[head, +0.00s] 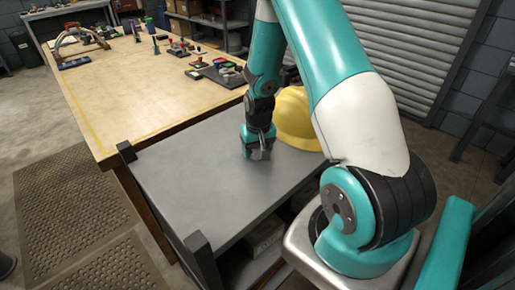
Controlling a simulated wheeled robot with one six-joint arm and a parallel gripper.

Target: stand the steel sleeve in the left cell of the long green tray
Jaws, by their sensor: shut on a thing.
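My gripper (258,154) points down at the grey top (190,180) of the low cart, just left of the yellow hard hat. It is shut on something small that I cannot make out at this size. I cannot pick out the steel sleeve with certainty. No cells of a tray can be made out.
The yellow hard hat (294,120) sits close to the right of my gripper. The wooden bench (140,95) adjoins the cart and holds several small items along its right and far sides. Its near left part is clear. Dark posts (200,258) rise at the cart's corners.

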